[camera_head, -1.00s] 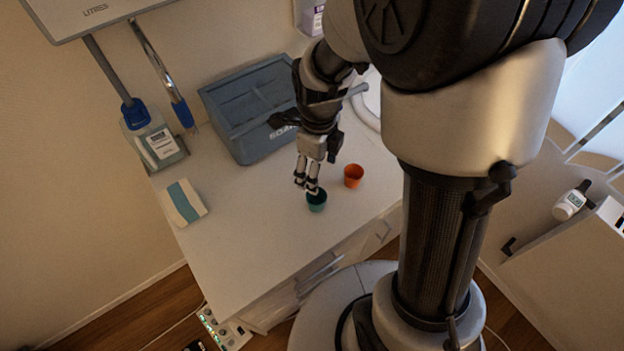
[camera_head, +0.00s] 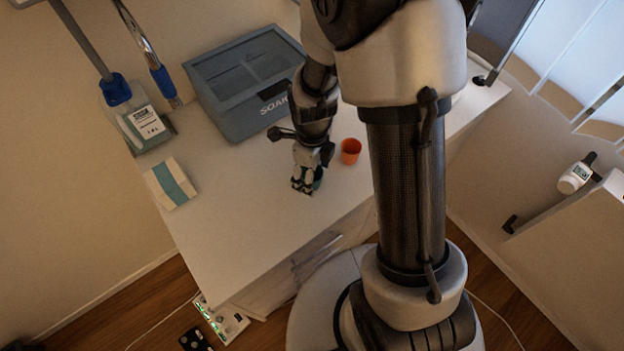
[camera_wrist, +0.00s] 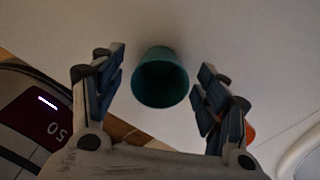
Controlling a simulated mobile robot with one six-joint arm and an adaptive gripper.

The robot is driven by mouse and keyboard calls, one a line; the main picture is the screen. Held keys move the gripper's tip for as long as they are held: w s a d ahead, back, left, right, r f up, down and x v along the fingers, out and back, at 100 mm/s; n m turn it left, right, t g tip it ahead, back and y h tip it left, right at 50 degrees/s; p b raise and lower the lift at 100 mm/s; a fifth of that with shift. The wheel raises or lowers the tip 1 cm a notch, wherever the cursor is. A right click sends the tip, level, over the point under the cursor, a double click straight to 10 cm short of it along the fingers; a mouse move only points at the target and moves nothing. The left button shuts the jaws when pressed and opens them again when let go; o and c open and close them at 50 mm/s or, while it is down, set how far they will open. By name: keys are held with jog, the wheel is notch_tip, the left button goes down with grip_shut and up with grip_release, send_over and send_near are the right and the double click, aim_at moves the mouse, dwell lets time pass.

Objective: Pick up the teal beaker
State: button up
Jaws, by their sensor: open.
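The teal beaker (camera_wrist: 160,80) stands on the white counter, seen from above in the wrist view with its dark open mouth facing the camera. My gripper (camera_wrist: 160,88) is open, with one finger on each side of the beaker and a gap showing on both sides. In the head view my gripper (camera_head: 304,188) is low over the counter and hides most of the beaker; only a teal edge (camera_head: 318,178) shows at its right side.
An orange cup (camera_head: 350,151) stands close to the right of my gripper. A blue-grey box (camera_head: 235,120) stands behind it, and a white and teal packet (camera_head: 171,184) lies to the left. The counter in front (camera_head: 240,235) is clear.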

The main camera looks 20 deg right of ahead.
jog(key=c, duration=1.1)
jog(key=shift+r, duration=0.1)
jog(key=shift+c, duration=0.2)
notch_tip(320, 180, up, 20)
jog(key=p, duration=0.7)
jog(key=w+f+n+b, duration=0.1)
jog(key=f+n, duration=0.3)
jog(key=n, duration=0.9)
jog(key=w+f+n+b, duration=0.1)
jog(key=w+f+n, duration=0.2)
jog(key=n, duration=1)
notch_tip(320, 180, down, 2)
jog(key=shift+w+f+n, duration=0.15)
jog(key=shift+w+n, duration=0.05)
jog(key=shift+n, duration=0.2)
